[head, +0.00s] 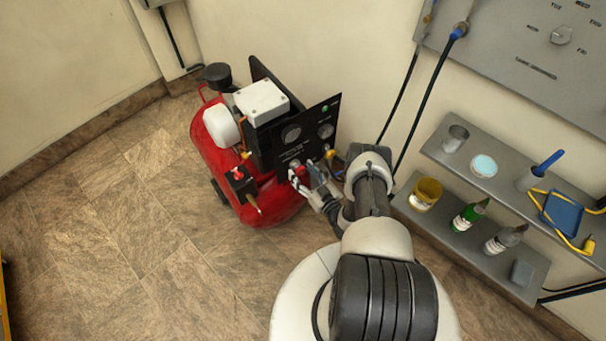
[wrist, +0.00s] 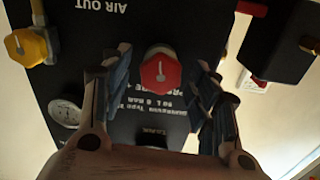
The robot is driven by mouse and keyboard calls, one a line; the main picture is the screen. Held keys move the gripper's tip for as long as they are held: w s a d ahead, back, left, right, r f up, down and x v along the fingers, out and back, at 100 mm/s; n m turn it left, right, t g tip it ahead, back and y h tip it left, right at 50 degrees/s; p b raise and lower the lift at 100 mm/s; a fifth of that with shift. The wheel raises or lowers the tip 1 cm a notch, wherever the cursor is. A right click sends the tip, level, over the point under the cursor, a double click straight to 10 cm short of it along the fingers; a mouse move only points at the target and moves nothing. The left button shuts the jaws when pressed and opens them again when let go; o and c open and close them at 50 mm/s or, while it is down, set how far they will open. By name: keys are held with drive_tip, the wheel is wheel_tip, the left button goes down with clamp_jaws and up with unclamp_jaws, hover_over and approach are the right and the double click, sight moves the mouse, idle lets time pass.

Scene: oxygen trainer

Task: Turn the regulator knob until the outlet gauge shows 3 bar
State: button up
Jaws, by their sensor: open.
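The regulator knob (wrist: 161,72) is a red knob with a pale pointer mark, on the black panel in the wrist view, which is upside down. My gripper (head: 308,181) is open in front of the panel, with one finger on each side of the knob. Gaps show between both fingers and the knob. A small white-faced gauge (wrist: 65,113) is left of the knob in the wrist view; it also shows on the panel's right in the head view (head: 326,131). Its reading is too small to tell. A second gauge (head: 291,133) sits left of it.
The panel belongs to a red compressor (head: 225,165) on the tiled floor. A yellow fitting (wrist: 27,46) and a red-tipped black part (wrist: 286,40) flank the knob. Shelves (head: 490,190) with cans and bottles stand to the right.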

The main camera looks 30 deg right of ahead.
drive_tip(key=c, duration=1.1)
drive_tip(key=shift+o, duration=0.2)
drive_tip(key=n, duration=0.4)
drive_tip(key=shift+a, duration=0.1)
drive_tip(key=n+p, duration=0.1)
drive_tip(key=n, duration=0.3)
drive_tip(key=shift+n, duration=0.3)
drive_tip(key=n+p, duration=0.1)
drive_tip(key=n, duration=0.3)
drive_tip(key=shift+f, duration=0.1)
drive_tip(key=shift+n+p, duration=0.35)
drive_tip(key=shift+n, duration=1.35)
